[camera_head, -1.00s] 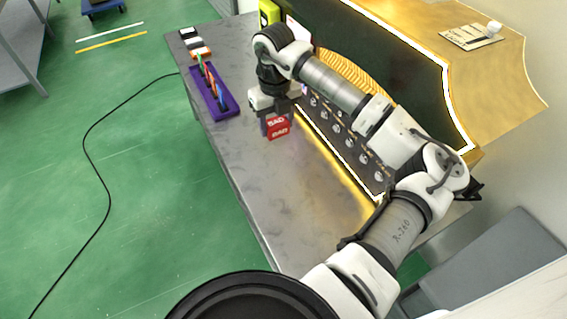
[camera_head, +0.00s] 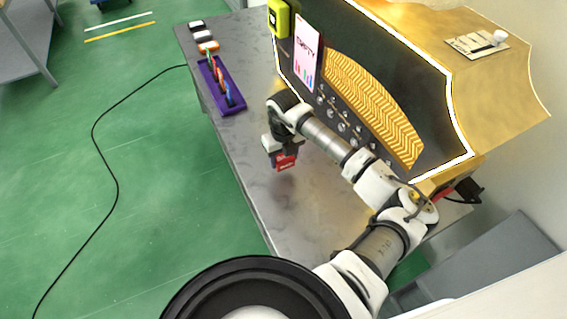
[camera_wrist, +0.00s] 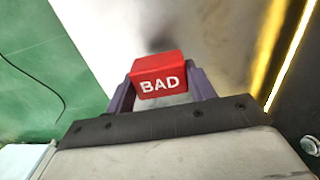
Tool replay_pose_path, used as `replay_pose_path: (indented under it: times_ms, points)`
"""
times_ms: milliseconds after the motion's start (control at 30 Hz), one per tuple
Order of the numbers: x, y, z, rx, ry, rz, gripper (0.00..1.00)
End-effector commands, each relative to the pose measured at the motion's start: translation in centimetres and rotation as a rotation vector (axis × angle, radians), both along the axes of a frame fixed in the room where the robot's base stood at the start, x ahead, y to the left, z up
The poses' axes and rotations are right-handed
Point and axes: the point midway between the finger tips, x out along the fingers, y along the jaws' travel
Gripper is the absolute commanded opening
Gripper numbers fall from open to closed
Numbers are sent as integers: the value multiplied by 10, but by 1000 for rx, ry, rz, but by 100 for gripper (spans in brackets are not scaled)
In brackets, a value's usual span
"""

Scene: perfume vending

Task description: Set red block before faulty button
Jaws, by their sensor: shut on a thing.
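The red block (camera_wrist: 157,76) is marked "BAD" in white and sits between the two purple fingers of my gripper (camera_wrist: 162,92) in the wrist view. In the head view my gripper (camera_head: 284,158) holds the red block (camera_head: 286,162) over the grey table (camera_head: 235,150), in front of the vending panel. The gap to the table is hard to judge. The dark panel has rows of round silver buttons (camera_head: 343,127); my arm covers some of them. I cannot tell which button is faulty.
A purple rack (camera_head: 238,108) with colored items stands at the table's far left, with several small blocks (camera_head: 203,36) behind it. The table's left strip is clear.

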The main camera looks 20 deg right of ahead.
Motion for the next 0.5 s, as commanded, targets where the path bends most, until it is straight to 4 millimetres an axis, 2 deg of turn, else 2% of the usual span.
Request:
replay_pose_path:
  times_ms: [300, 500]
  points:
    - [-1, 1, -40, 2, 2, -1, 31]
    - [0, 0, -42, 0, 1, 0, 31]
